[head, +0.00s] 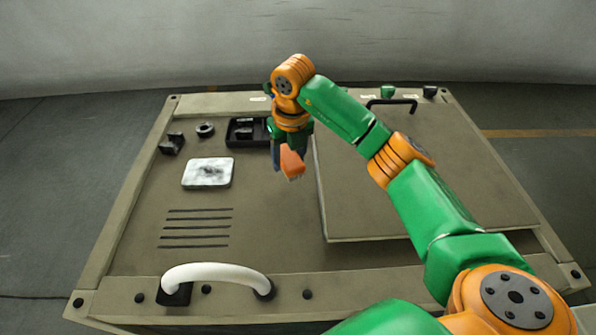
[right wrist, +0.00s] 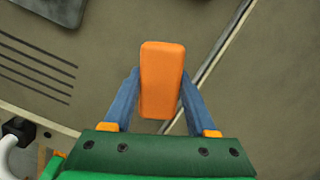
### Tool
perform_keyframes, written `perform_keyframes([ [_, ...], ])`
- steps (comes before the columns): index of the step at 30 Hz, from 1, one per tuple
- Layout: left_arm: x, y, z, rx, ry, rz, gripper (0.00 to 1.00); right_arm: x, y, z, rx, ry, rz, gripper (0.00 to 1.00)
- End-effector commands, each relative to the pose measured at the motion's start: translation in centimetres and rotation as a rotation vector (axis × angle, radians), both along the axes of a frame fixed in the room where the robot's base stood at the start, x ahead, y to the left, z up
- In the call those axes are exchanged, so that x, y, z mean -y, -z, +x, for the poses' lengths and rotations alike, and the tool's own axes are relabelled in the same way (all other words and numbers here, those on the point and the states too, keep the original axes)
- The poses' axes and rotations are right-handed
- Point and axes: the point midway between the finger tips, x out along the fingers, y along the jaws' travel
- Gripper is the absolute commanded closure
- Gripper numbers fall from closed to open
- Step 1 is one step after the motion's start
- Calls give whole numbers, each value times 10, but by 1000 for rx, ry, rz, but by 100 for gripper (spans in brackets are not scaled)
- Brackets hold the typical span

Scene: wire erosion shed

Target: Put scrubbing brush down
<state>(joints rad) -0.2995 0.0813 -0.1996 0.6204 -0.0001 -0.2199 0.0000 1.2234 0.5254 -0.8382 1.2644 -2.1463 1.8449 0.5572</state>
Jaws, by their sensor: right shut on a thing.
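The scrubbing brush (head: 291,163) is an orange block. My right gripper (head: 283,160) is shut on it and holds it over the brown machine top (head: 270,230), left of the raised panel's edge. In the right wrist view the brush (right wrist: 161,80) sits between the two blue fingers of the right gripper (right wrist: 158,98), its long side pointing away from the palm. I cannot tell exactly how far it is above the surface. My left gripper is not in either view.
Slots (head: 195,228) and a white handle (head: 215,272) lie nearer. A raised panel (head: 365,215) fills the right.

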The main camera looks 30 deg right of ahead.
Motion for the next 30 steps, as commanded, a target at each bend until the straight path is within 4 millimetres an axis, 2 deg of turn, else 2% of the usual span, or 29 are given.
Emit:
perform_keyframes([
  [6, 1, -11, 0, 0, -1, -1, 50, 23, 27, -9, -2, 0, -2, 95],
  [11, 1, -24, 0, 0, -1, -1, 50, 21, 53, -8, -1, -3, 1, 95],
  [21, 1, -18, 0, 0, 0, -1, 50, 21, 61, -7, 2, -4, 0, 95],
  [22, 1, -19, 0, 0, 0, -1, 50, 21, 61, -7, 2, -3, 0, 38],
  [24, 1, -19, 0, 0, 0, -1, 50, 21, 60, -7, 2, -3, 0, 19],
  [25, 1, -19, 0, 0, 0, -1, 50, 21, 60, -7, 2, -4, 0, 13],
  [30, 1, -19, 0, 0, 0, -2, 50, 21, 60, -7, 2, -3, 0, 13],
])
